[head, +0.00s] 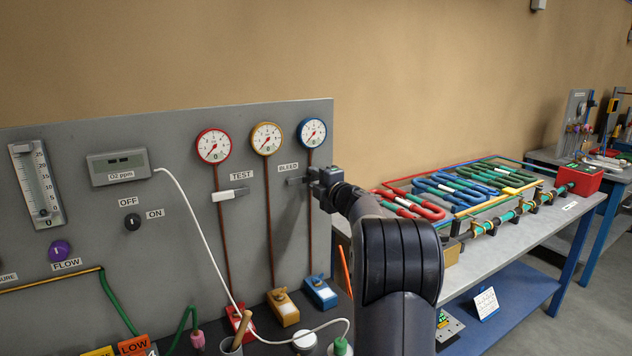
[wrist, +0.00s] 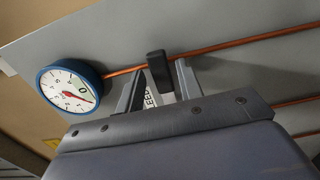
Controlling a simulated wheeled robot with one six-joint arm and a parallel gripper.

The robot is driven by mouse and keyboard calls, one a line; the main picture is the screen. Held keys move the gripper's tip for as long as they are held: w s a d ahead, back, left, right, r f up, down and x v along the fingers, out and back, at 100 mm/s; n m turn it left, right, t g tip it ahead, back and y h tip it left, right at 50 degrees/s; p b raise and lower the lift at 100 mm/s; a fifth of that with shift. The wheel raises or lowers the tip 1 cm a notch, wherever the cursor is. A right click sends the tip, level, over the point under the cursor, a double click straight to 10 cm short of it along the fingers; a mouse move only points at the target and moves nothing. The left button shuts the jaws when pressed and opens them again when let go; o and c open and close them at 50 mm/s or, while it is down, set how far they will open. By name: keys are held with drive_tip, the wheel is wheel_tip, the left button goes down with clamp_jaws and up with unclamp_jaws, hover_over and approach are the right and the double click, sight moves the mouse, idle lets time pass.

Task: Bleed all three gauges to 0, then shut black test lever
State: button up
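Three round gauges hang on the grey panel: red-rimmed (head: 213,146), yellow-rimmed (head: 267,139) and blue-rimmed (head: 311,132). Their needles are too small to read surely in the head view. The blue gauge also shows in the wrist view (wrist: 70,91), its red needle pointing to the lower right, near the 0. A lever with a white handle (head: 231,194) lies roughly level under the TEST label. A black lever handle (wrist: 158,70) stands by the BLEED label. My gripper (head: 313,181) is at this lever.
Copper pipes run down from the gauges to red, yellow (head: 283,308) and blue (head: 320,292) blocks on the bench. A white hose crosses the panel. A table with coloured coils (head: 470,188) and a red box (head: 579,180) stands at right.

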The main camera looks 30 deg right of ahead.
drive_tip(key=shift+o, duration=0.5)
drive_tip(key=shift+s, duration=0.3)
drive_tip(key=s+b, duration=0.2)
drive_tip(key=s, duration=0.8)
drive_tip(key=shift+d, duration=0.15)
drive_tip(key=w+p, duration=0.2)
drive_tip(key=w, duration=0.8)
drive_tip(key=shift+w+f, duration=0.1)
drive_tip(key=shift+w, duration=0.2)
